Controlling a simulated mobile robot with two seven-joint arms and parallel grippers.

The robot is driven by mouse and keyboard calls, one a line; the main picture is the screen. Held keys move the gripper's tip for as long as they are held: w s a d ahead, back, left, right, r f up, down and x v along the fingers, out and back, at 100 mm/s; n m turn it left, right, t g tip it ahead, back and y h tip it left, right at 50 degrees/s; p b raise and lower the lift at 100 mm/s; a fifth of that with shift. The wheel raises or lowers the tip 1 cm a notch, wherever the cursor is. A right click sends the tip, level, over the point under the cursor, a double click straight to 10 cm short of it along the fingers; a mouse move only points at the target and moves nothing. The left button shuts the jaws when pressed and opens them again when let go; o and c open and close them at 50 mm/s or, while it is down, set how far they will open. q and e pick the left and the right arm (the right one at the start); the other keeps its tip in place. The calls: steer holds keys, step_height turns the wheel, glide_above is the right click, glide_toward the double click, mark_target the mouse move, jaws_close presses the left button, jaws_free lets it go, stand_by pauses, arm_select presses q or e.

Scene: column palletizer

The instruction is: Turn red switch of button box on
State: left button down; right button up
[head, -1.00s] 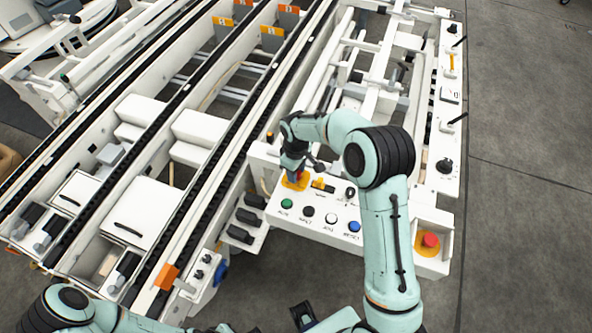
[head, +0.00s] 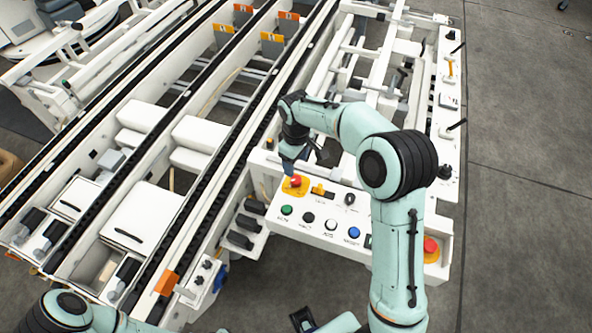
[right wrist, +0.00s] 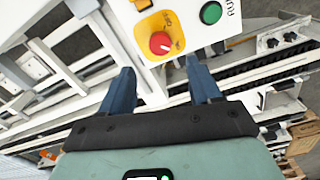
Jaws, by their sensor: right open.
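The button box (head: 318,209) is a white panel with several coloured buttons. Its red switch (head: 296,181) is a round knob on a yellow plate at the panel's left end. In the right wrist view the red switch (right wrist: 160,43) shows face-on, with a small pale mark on it. My right gripper (head: 289,169) is just beyond the switch in the head view. In the right wrist view its two blue fingers (right wrist: 162,86) are spread and empty, below the knob in the picture and apart from it.
Green (head: 286,210), black, white and blue buttons line the panel's front, with a yellow switch (head: 319,189) behind. A second red button (head: 431,245) sits at the right end. Conveyor rails (head: 215,165) run on the left. Open floor (head: 530,220) lies to the right.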

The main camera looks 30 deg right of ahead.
steer(key=shift+r, duration=2.4)
steer(key=shift+f, duration=0.1)
